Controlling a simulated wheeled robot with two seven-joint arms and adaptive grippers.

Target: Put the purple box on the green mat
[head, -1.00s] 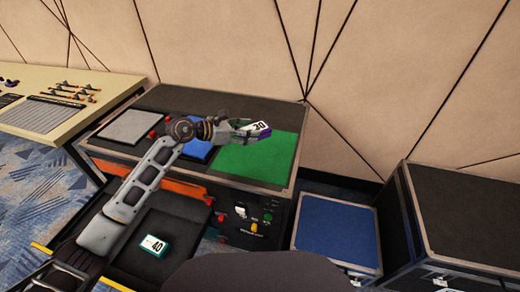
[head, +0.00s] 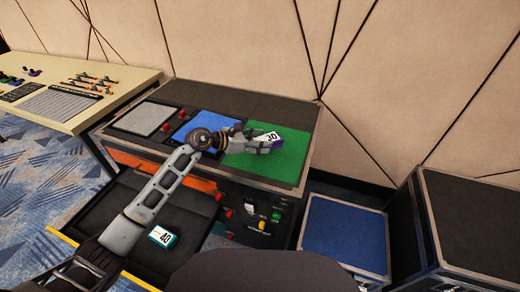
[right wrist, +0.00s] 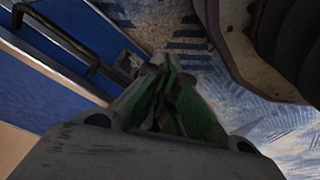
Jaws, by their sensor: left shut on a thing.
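The purple box (head: 274,143), with a white top marked 30, is in the fingers of my left gripper (head: 264,143) in the head view. The gripper is shut on it, and the fingers hide part of it. The box is over the green mat (head: 285,165); I cannot tell whether it touches the mat. The green mat lies at the right of the dark case top. My right gripper (right wrist: 172,75) shows only in the right wrist view, with its green-tinted fingers together and nothing seen between them.
A blue mat (head: 205,126) and a grey mat (head: 143,118) lie left of the green mat. A teal box (head: 161,236) marked 40 lies on a lower dark surface. A blue-topped case (head: 345,236) and a dark case (head: 475,222) stand at right. A console (head: 60,95) is at left.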

